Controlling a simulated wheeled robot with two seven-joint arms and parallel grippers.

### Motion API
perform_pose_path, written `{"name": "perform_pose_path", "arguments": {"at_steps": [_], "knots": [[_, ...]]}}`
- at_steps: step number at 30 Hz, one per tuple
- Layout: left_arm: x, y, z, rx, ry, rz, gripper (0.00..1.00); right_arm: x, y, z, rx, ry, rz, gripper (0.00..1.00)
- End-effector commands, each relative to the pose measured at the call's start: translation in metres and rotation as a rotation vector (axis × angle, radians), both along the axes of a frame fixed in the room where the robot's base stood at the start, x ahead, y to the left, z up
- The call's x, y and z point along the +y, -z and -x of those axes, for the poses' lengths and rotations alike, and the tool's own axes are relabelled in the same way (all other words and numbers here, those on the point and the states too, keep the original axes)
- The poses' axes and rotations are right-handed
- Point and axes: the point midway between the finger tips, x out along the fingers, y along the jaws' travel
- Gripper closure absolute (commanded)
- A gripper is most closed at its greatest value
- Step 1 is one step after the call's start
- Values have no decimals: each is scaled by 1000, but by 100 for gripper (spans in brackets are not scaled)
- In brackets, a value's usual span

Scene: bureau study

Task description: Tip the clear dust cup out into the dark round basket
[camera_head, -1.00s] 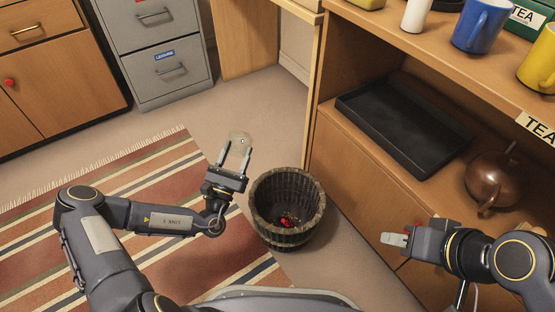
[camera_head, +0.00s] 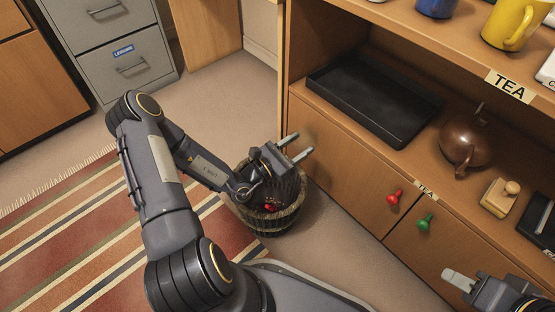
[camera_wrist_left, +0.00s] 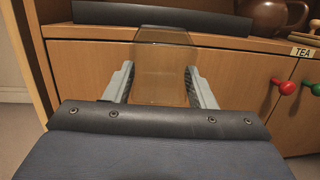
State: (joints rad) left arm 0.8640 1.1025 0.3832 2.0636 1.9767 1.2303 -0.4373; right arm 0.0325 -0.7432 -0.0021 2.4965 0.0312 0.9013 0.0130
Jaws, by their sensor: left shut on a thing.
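The dark round basket (camera_head: 268,223) stands on the floor against the wooden cabinet, with something red inside it. My left gripper (camera_head: 298,147) is above the basket's right rim, fingers pointing right toward the cabinet front, and its arm hides part of the basket. In the left wrist view, the clear dust cup (camera_wrist_left: 165,72) is a see-through, brownish shape between the two fingers, and the gripper is shut on it. I cannot make out the cup or its contents in the head view. My right gripper (camera_head: 460,280) is low at the right; its finger gap is not clear.
The cabinet shelf holds a black tray (camera_head: 375,95), a brown teapot (camera_head: 468,138) and a wooden block with a knob (camera_head: 499,197). A red knob (camera_head: 394,197) and a green knob (camera_head: 425,222) stick out from the cabinet front. A striped rug (camera_head: 100,240) covers the floor at left.

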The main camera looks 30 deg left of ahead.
Motion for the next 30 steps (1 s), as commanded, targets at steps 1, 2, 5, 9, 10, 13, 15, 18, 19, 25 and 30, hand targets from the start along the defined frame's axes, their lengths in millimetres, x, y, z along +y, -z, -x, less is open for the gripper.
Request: {"name": "perform_pose_path", "arguments": {"at_steps": [1, 2, 5, 9, 10, 13, 15, 18, 19, 25, 30], "knots": [[11, 13, 5, 43, 68, -50, 72, 0, 10, 0, 0, 0, 0, 64], [17, 20, 9, 74, 109, -72, 72, 0, 13, 0, 1, 0, 0, 64], [44, 38, 25, 174, 197, -134, 72, 0, 21, 0, 1, 0, 0, 64], [69, 47, 38, 247, 222, -173, 72, 0, 24, 0, 1, 0, 0, 64], [72, 48, 40, 256, 222, -178, 72, 0, 25, 0, 1, 0, 0, 64], [76, 48, 42, 295, 223, -204, 72, 0, 25, 0, 1, 0, 0, 64], [76, 46, 42, 339, 222, -237, 72, 0, 24, 0, 0, 0, 0, 64], [76, 41, 43, 440, 220, -307, 72, 0, 13, 0, 1, 0, 0, 64], [77, 40, 43, 472, 218, -328, 72, 0, 8, 0, 1, 0, 0, 64], [77, 40, 45, 599, 216, -406, 72, 0, -25, 0, 0, 0, 0, 64], [78, 40, 45, 704, 212, -477, 72, 0, -51, 0, 0, 0, 0, 64]]}}
